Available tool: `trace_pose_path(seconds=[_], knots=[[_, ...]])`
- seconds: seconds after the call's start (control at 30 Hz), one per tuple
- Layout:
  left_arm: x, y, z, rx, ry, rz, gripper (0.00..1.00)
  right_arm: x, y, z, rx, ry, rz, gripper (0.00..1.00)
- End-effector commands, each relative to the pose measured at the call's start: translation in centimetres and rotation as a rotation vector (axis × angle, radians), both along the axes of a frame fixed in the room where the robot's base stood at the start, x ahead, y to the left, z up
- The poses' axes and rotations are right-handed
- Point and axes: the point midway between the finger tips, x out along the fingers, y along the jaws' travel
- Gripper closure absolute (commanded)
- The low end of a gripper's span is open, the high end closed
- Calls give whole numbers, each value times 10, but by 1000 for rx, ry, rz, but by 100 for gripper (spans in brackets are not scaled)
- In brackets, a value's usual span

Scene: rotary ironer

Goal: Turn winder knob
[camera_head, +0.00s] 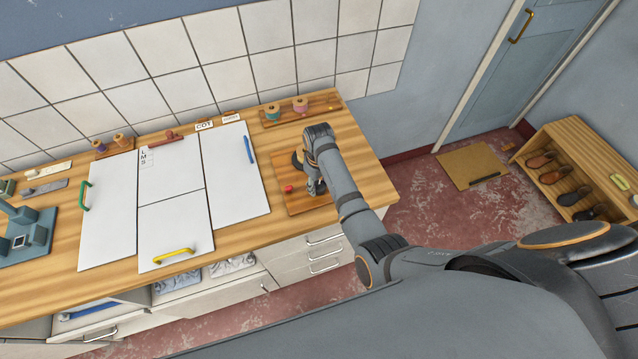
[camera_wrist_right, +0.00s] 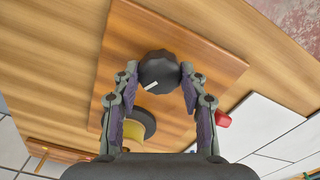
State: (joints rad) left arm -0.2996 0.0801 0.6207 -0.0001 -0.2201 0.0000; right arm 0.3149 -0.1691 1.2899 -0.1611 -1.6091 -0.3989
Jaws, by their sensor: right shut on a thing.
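The winder knob (camera_wrist_right: 159,72) is a dark, ridged round knob with a white mark, seen in the right wrist view. My right gripper (camera_wrist_right: 160,80) has its two fingers on either side of the knob and is shut on it. A yellow spool on a dark disc (camera_wrist_right: 132,128) sits beside the left finger in the wrist view. My left gripper is in neither view.
A red part (camera_head: 288,188) lies on the base beside the gripper. A wooden tray (camera_head: 325,101) with thread spools stands behind. White panels (camera_head: 234,170) cover the counter to the left. The counter's right edge is close to the base.

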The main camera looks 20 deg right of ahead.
Motion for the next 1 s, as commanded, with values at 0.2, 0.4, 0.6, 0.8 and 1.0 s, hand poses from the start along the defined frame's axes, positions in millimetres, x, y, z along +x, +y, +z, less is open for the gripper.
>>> trace_pose_path(seconds=[0.2,0.4,0.6,0.8,1.0], knots=[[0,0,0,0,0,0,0,1,0,1,0,-3,202,89],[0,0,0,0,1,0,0,1,0,1,0,-3,391,89],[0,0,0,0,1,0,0,1,0,1,0,-3,568,89],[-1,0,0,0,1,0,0,1,0,1,0,-3,711,89],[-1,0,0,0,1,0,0,1,0,1,0,-3,811,89]])
